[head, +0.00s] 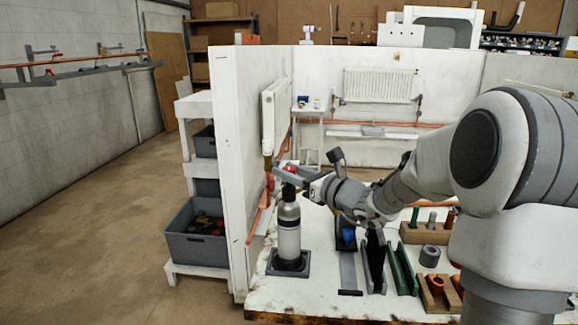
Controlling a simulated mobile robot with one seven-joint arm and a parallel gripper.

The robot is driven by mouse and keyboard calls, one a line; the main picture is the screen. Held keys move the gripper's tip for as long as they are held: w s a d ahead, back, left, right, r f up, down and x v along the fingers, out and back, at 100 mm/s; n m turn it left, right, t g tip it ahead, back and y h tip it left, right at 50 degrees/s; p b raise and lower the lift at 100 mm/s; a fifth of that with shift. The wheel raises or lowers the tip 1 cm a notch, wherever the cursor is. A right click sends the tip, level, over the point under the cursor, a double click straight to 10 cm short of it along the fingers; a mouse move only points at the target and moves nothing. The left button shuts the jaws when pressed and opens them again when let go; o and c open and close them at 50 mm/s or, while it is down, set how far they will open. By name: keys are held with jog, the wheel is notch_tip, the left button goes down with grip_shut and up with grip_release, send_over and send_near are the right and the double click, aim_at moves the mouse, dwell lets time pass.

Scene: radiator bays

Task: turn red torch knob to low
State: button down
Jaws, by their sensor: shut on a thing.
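The torch (289,238) is a grey and white cylinder standing upright in a dark square base at the left end of the white workbench. Its red knob (291,168) shows in part at the top, among the gripper's fingers. My gripper (283,176) reaches in from the right at the top of the torch and is shut on the red knob. The fingers and wrist hide part of the knob and the torch head, and the knob's setting cannot be read.
A white partition (232,130) with a radiator (275,115) stands close left of the torch. Green and grey angled bars (401,265) and wooden blocks with tools (425,233) lie to the right on the bench. A grey crate (196,240) sits left of the partition. The left floor is clear.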

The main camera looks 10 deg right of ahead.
jog(key=n+g+y+p, duration=0.1)
jog(key=p, duration=0.1)
jog(key=n+g+y+p, duration=0.1)
jog(key=y+p, duration=0.1)
jog(key=shift+r, duration=0.35)
jog(key=n+g+y+p, duration=0.3)
jog(key=n+g+p, duration=0.1)
jog(key=p, duration=0.1)
jog(key=shift+g, duration=0.4)
jog(key=n+g+p, duration=0.1)
jog(key=g, duration=0.1)
jog(key=n+g+y+p, duration=0.1)
jog(key=n+g, duration=0.1)
jog(key=n+g+y+p, duration=0.1)
jog(key=g+p, duration=0.1)
jog(key=shift+f+g, duration=0.3)
jog(key=shift+f, duration=0.05)
jog(key=shift+n+g, duration=0.3)
jog(key=shift+n, duration=0.1)
jog(key=shift+c, duration=2.4)
grip_release()
jog(key=shift+d, duration=0.1)
jog(key=d, duration=1.7)
jog(key=shift+s, duration=0.45)
